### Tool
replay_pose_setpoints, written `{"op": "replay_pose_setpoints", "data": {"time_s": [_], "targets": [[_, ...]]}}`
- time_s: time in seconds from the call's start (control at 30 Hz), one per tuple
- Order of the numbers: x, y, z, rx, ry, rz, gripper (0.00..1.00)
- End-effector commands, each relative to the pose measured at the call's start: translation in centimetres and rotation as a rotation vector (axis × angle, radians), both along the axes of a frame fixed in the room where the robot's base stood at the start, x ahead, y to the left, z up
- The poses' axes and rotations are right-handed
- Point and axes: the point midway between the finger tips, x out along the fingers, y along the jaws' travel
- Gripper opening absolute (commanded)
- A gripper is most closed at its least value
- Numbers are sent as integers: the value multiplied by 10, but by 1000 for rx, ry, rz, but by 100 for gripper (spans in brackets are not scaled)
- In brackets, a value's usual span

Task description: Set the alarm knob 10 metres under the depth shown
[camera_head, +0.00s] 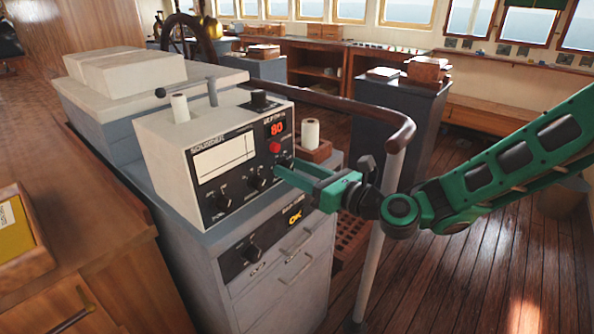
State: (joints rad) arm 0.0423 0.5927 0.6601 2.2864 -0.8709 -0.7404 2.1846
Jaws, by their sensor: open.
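A pale box marked SOUNDER (165,150) stands on a grey cabinet, its dark front panel facing right. Its red depth display (277,128) reads 80. A red button (274,147) is below the display. Black knobs sit along the panel's lower edge: a left knob (223,201) and a middle knob (258,181). My green gripper (287,172) is open, with its fingers at the panel's lower right, where they hide what is behind them. I cannot tell whether they touch a knob. The small labels and knob pointers are too small to read.
A lower panel has another black knob (252,253) and a lit OK display (295,216). A white roll (310,132) stands right of the sounder. A brown handrail (370,112) on a pale post (376,245) passes close to my arm. Wooden floor is free at right.

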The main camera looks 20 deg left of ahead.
Motion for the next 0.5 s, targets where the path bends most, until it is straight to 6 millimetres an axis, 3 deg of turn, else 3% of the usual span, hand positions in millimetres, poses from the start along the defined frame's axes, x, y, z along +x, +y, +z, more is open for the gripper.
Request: {"op": "replay_pose_setpoints", "data": {"time_s": [0.17,0.5], "targets": [[-4,-8,0,0,1,1,42],[-25,-65,-1,-2,4,-3,42]]}}
